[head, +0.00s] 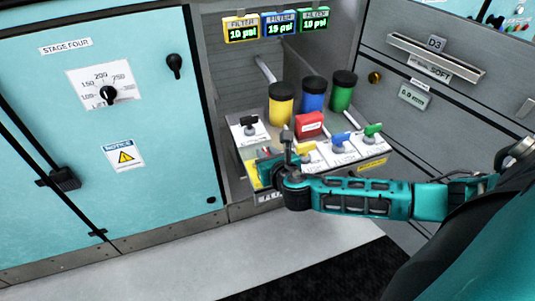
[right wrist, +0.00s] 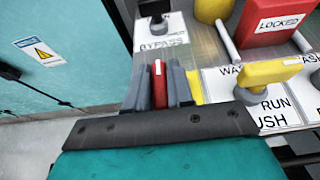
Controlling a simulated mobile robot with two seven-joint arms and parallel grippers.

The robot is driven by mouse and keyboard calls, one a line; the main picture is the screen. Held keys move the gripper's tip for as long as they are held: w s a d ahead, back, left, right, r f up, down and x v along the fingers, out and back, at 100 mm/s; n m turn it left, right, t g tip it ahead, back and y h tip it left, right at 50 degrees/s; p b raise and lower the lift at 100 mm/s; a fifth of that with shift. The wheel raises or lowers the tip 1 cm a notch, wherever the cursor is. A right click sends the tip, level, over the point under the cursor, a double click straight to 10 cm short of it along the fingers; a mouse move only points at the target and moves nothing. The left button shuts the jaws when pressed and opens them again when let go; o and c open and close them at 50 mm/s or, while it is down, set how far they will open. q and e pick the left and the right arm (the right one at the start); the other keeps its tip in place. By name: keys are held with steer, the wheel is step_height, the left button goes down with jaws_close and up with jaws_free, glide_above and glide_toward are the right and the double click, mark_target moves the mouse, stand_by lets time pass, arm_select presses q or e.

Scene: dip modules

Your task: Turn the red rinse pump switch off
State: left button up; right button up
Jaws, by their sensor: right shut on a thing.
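The red rinse pump switch (right wrist: 159,84) shows in the right wrist view as a narrow red lever standing between my gripper's two grey fingers. My right gripper (right wrist: 160,88) is shut on it, with a finger on each side. In the head view my right gripper (head: 266,164) is at the front left of the pull-out panel, and the wrist and fingers hide most of the switch there. The switch's base and any label for it are hidden. My left gripper is not in view.
Right of the gripper are a yellow handle (right wrist: 270,73), a blue handle (head: 341,139) and a green handle (head: 373,129). A black bypass knob (head: 249,124) stands behind, near a red locked box (head: 309,124). The teal cabinet door (head: 110,190) is at left.

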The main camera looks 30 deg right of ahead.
jaws_close()
